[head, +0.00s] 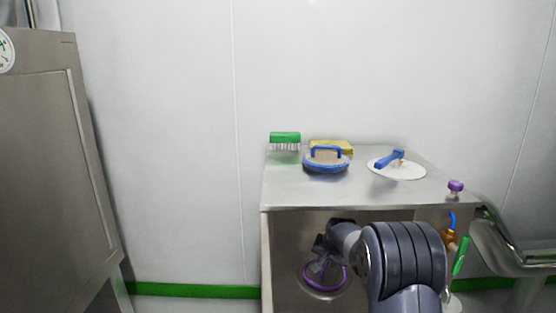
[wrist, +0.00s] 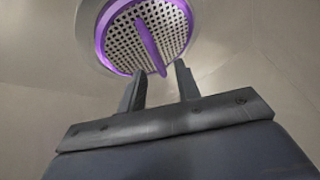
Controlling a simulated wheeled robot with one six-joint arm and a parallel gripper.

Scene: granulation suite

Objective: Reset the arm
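My gripper (wrist: 160,72) is open in the wrist view, its two dark fingers apart. Just beyond the fingertips is a round perforated strainer (wrist: 168,32) with a purple rim and a purple bar handle. The bar's near end shows between the fingertips; I cannot tell if they touch it. In the head view my arm reaches into the recess under the steel top, and my gripper (head: 318,262) is beside the purple ring (head: 341,279) of the strainer. My arm partly hides the recess.
The steel top (head: 300,196) holds a green brush (head: 285,138), a yellow sponge (head: 338,146), a blue-handled scrubber (head: 325,166) and a white disc (head: 398,172) with a blue handle. A purple knob (head: 456,186) and pipes (head: 500,245) are at right. A steel cabinet (head: 50,160) stands left.

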